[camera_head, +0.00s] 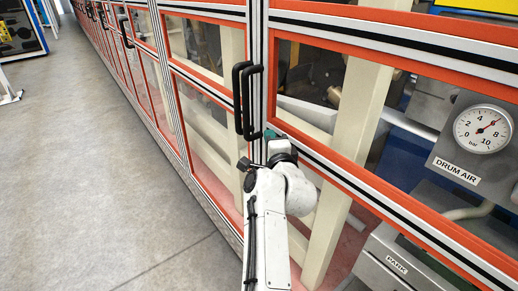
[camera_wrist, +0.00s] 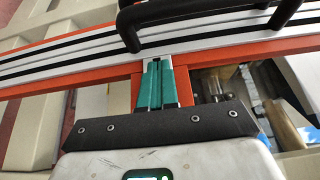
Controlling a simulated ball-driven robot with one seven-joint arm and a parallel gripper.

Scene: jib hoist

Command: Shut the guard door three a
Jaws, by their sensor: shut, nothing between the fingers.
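Guard doors with orange-red frames and clear panels run along the right of the head view. A left door (camera_head: 205,80) and a right door (camera_head: 395,36) meet near a pair of upright black handles (camera_head: 246,100). No label shows which door is three a. My gripper (camera_head: 273,136) is shut and empty, just below and right of the handles' lower ends, in front of the right door's middle rail. In the wrist view the teal fingers (camera_wrist: 158,84) are together, pointing at the striped rail (camera_wrist: 215,32). Black handle parts (camera_wrist: 128,28) show above them. Contact with the rail cannot be told.
Behind the right door are a pressure gauge (camera_head: 483,129), a drum air label (camera_head: 457,170), a park label (camera_head: 397,265) and cream posts. More doors with black handles recede along the row at upper left. The grey floor (camera_head: 90,180) on the left is clear.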

